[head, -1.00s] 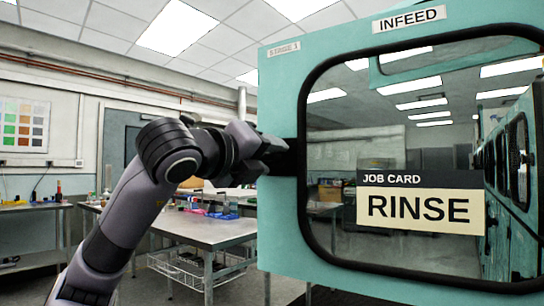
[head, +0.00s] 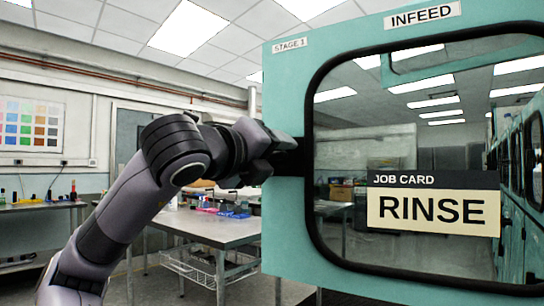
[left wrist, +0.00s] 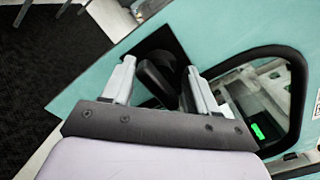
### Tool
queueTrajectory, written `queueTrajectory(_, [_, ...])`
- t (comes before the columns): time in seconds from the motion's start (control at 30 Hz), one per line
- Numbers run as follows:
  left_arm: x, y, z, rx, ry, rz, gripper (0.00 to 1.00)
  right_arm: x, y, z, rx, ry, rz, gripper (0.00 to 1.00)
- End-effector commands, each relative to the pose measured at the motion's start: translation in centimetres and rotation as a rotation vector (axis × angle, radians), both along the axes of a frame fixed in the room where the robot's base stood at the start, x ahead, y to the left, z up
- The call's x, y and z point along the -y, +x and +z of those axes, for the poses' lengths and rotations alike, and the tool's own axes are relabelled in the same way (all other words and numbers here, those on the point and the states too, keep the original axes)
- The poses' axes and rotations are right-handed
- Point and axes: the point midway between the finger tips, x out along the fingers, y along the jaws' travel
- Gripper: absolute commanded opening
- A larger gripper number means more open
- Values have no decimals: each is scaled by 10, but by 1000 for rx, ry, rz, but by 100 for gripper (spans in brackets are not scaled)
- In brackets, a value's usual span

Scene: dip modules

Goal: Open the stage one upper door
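The stage one door is a teal panel (head: 285,225) with a black-framed window, labelled STAGE 1 and INFEED. It fills the right of the head view and also shows in the left wrist view (left wrist: 225,50). Its black handle (left wrist: 155,78) is at the door's left edge. My left gripper (left wrist: 161,75) has its two pale fingers apart, one on each side of the handle; contact is unclear. In the head view my left gripper (head: 268,155) is at the same edge. My right gripper is in neither view. Whether the door stands ajar is unclear.
A job card (head: 433,205) reading RINSE is on the window. A metal workbench (head: 205,228) with small coloured items stands behind my left arm. Another bench (head: 40,207) is at the far left. Dark floor shows at the left of the wrist view.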

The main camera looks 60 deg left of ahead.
Motion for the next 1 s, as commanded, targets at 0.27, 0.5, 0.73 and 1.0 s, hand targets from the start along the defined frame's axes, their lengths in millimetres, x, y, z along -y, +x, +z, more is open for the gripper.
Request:
queueTrajectory(0.27, [5,-9,0,4,-1,-1,58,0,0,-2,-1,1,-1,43])
queueTrajectory(0.5, [23,-43,0,4,1,1,58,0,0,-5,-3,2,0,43])
queueTrajectory(0.73, [33,-62,0,1,0,1,58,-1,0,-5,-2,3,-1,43])
queueTrajectory(1.0, [34,-63,0,0,-1,0,58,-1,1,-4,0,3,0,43])
